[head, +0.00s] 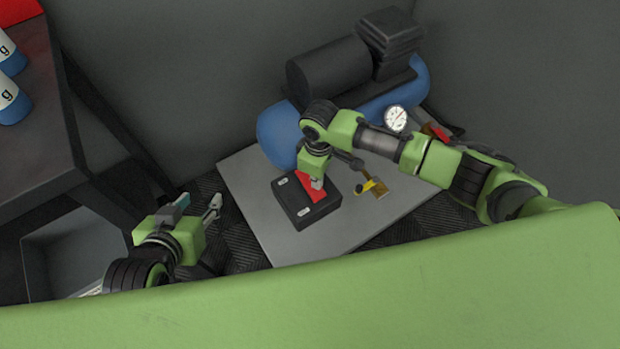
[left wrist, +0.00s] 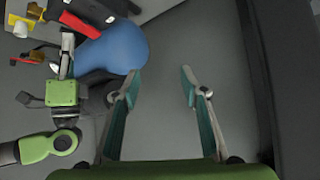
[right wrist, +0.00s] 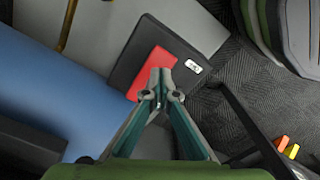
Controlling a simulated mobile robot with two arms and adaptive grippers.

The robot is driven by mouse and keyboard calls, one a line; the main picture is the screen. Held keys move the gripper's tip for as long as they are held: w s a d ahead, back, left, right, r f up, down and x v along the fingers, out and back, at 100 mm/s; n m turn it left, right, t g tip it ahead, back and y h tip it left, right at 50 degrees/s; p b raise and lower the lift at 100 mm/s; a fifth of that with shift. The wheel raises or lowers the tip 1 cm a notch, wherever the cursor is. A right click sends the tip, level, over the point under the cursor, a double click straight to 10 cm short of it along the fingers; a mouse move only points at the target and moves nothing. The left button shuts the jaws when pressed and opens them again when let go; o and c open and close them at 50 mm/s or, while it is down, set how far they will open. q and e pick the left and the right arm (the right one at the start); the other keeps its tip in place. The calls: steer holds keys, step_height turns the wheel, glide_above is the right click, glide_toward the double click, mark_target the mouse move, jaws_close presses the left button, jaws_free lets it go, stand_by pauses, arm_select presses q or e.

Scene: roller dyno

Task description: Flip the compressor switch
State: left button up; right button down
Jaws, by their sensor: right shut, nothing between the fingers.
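The compressor has a blue tank (head: 277,134) with a black motor on top, standing on a grey plate. A black switch box (head: 296,211) with a red rocker switch (head: 312,186) lies in front of the tank. My right gripper (head: 317,184) is over the box at the red switch. In the right wrist view its shut, empty fingertips (right wrist: 160,82) overlap the red switch (right wrist: 151,73); whether they touch it I cannot tell. My left gripper (head: 213,208) is left of the plate, away from the box. In the left wrist view its fingers (left wrist: 160,82) are apart with nothing between.
A pressure gauge (head: 396,119) and a yellow-handled brass valve (head: 375,187) are right of the box, close to my right arm. A dark table (head: 40,140) with blue-white cans (head: 12,100) stands at the left. The grey plate (head: 240,180) has bare room left of the box.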

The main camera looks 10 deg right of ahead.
mark_target(316, 192)
steer(key=shift+r+p, duration=0.65)
steer(key=shift+p, duration=0.15)
arm_select(q)
steer(key=s+a+f+g+p, duration=0.1)
steer(key=s+a+f+g, duration=0.1)
steer(key=s, duration=0.4)
steer(key=s+a+f+g+y+p, duration=0.1)
steer(key=s+f+g, duration=0.1)
steer(key=s+g, duration=0.2)
steer(key=shift+s+a+y+p, duration=0.3)
steer(key=shift+s+a+p, duration=0.1)
steer(key=shift+s, duration=0.45)
arm_select(e)
step_height(316, 192, up, 2)
steer(key=shift+r, duration=0.15)
